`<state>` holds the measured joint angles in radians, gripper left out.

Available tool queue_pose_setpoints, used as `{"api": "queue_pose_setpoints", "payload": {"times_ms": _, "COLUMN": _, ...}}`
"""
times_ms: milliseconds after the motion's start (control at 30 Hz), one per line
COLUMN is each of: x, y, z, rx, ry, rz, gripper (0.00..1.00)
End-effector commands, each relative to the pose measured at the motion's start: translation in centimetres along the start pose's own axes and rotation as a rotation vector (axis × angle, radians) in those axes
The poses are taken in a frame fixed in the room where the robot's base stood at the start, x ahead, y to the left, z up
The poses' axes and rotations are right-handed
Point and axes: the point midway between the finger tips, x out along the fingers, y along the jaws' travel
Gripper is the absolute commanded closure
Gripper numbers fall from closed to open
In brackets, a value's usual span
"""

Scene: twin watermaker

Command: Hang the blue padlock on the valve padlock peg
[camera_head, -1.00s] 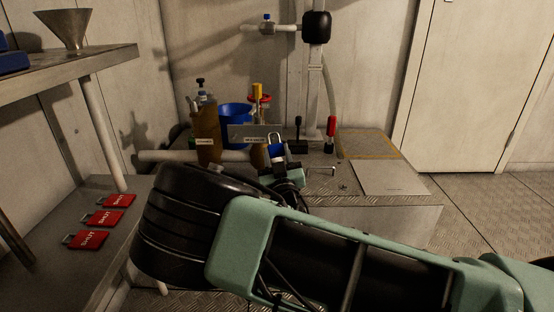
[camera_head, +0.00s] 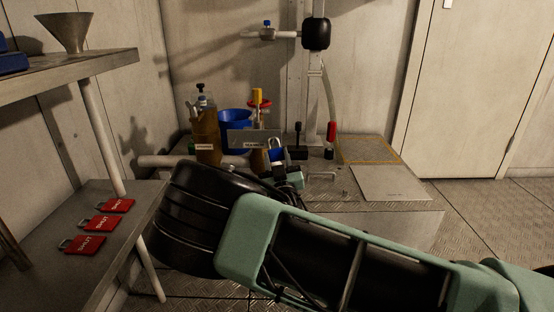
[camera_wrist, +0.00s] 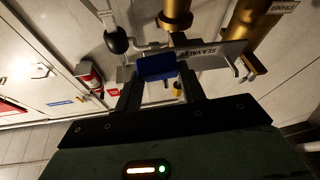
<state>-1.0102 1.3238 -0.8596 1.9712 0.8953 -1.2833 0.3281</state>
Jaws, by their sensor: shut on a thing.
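The blue padlock (camera_wrist: 157,67) is held upright between my gripper's fingertips (camera_wrist: 160,84) in the wrist view. In the head view the padlock (camera_head: 277,154) shows its metal shackle upward, with its lower part hidden by my gripper (camera_head: 284,170). The grey valve plate (camera_head: 240,138), labelled sea valve, stands just left of the padlock. In the wrist view the plate (camera_wrist: 220,54) lies directly behind the padlock and overlaps it. I cannot make out the padlock peg clearly, nor whether the shackle touches it.
A black-knobbed lever (camera_head: 298,135) is close on the right. Red tags (camera_head: 102,222) lie on the left bench. The platform's right side (camera_head: 390,183) is mostly clear.

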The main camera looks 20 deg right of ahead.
Motion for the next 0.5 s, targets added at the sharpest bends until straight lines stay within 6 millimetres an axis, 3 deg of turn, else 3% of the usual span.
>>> {"api": "queue_pose_setpoints", "payload": {"times_ms": 233, "x": 0.01, "y": 0.0, "z": -0.03, "rx": 0.0, "ry": 0.001, "rz": 0.0, "gripper": 0.88}}
{"api": "queue_pose_setpoints", "payload": {"times_ms": 267, "x": 0.01, "y": 0.0, "z": -0.03, "rx": 0.0, "ry": 0.001, "rz": 0.0, "gripper": 0.58}}
{"api": "queue_pose_setpoints", "payload": {"times_ms": 333, "x": 0.01, "y": 0.0, "z": -0.03, "rx": 0.0, "ry": 0.001, "rz": 0.0, "gripper": 0.38}}
{"api": "queue_pose_setpoints", "payload": {"times_ms": 500, "x": 0.01, "y": 0.0, "z": -0.03, "rx": 0.0, "ry": 0.0, "rz": 0.0, "gripper": 0.35}}
